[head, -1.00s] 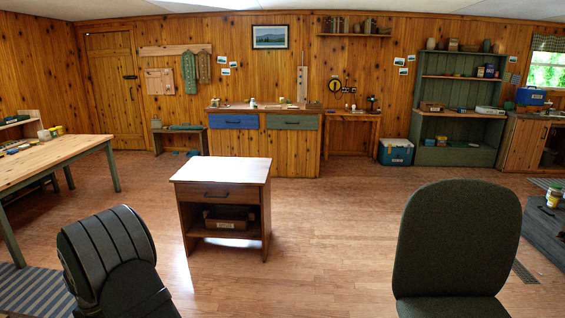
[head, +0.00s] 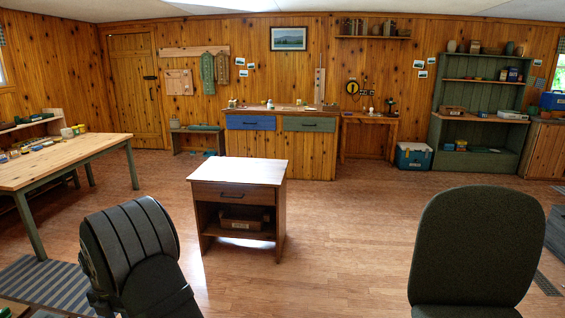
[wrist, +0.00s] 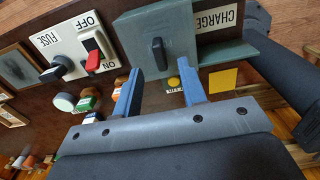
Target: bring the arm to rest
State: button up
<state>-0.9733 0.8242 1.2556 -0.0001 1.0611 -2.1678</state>
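My gripper (wrist: 160,77) shows only in the wrist view. Its two blue fingers stand apart with nothing held between them. They are over a dark panel (wrist: 124,58) with switches; I cannot tell how far off it is. A grey box (wrist: 182,40) with a dark handle (wrist: 159,53) lies just beyond the fingertips, beside an upside-down CHARGE label (wrist: 214,20). A white plate with a red switch (wrist: 93,62) and a dark knob (wrist: 57,68) is left of it. A small yellow button (wrist: 174,82) shows between the fingers. My gripper is not in the head view.
In the head view a small wooden cabinet (head: 240,172) stands mid-floor. A dark chair back (head: 475,240) is at right front, and a long table (head: 75,160) at left. A workbench (head: 280,150) and green shelf (head: 475,150) line the back wall.

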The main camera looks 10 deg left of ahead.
jog(key=shift+r, duration=0.5)
